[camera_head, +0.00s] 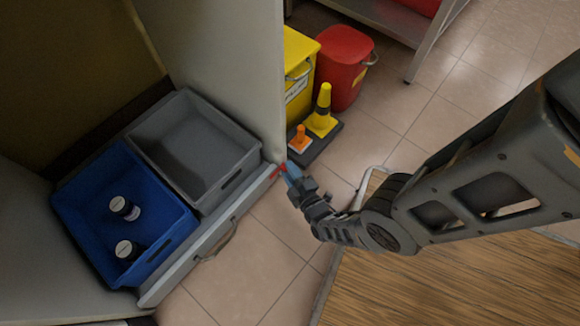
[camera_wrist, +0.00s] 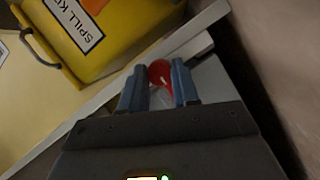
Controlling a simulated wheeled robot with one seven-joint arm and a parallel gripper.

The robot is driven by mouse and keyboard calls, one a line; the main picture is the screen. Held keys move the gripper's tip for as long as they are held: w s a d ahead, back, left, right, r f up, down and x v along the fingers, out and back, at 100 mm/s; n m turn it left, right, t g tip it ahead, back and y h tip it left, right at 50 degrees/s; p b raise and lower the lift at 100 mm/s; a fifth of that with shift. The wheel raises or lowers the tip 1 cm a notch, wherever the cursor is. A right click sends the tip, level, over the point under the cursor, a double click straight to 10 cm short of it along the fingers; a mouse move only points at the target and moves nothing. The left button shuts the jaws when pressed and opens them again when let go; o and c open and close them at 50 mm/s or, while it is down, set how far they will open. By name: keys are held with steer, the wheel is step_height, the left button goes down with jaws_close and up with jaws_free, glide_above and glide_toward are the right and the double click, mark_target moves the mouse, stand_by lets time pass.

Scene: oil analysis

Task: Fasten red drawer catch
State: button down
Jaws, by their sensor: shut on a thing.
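The red drawer catch (camera_head: 281,168) sits at the right end of the pulled-out drawer front (camera_head: 215,240), by the edge of the cabinet side panel. My gripper (camera_head: 290,172) is at the catch, coming from the right. In the wrist view the round red catch (camera_wrist: 160,72) lies between the blue fingertips of my gripper (camera_wrist: 158,85), which are shut on it. The fingers partly hide the catch in the camera_head view.
The drawer holds a grey crate (camera_head: 240,153) and a blue crate (camera_head: 85,228) with two dark bottles. A drawer handle (camera_head: 220,242) projects from its front. A yellow spill-kit bin (camera_head: 298,75), a red bin (camera_head: 345,65) and cones (camera_head: 321,115) stand behind the side panel.

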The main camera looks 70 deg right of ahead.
steer(key=shift+s, duration=0.1)
stand_by(0.4)
steer(key=c, duration=0.8)
jaws_free()
steer(key=shift+a, duration=0.1)
